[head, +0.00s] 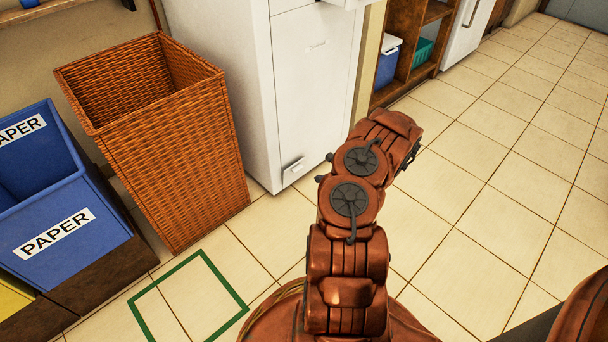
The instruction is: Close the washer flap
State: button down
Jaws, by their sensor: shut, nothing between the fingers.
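A tall white appliance (315,75), which looks like the washer, stands at the upper middle, its front turned to the right. A small flap or latch (293,166) sits low on its front; I cannot tell whether it is open. A white part (347,4) juts out at its top, cut off by the picture's upper edge. I cannot tell whether that part is a flap, and the top of the appliance is out of the picture. My reddish-brown arm rises in front, to the right of the appliance. My gripper cannot be made out; the arm's far end is hidden behind its own links.
A tall open wicker basket (165,150) stands left of the appliance. Blue paper bins (65,225) stand further left. A wooden shelf (437,22) with a blue-and-white box (388,62) is behind on the right. The tiled floor (500,130) to the right is clear.

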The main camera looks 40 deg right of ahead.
aim_at(299, 169)
jog(key=w+f+b, duration=0.3)
jog(key=w, duration=0.6)
jog(key=shift+f+b, duration=0.15)
jog(key=shift+b, duration=0.25)
jog(key=shift+w+d, duration=0.1)
jog(key=shift+w+r+g+p, duration=0.3)
jog(key=shift+w+r+p, duration=0.1)
jog(key=shift+p, duration=0.8)
jog(key=shift+w+p, duration=0.15)
jog(key=shift+p, duration=0.5)
jog(key=shift+w, duration=0.2)
jog(key=shift+s+r, duration=0.1)
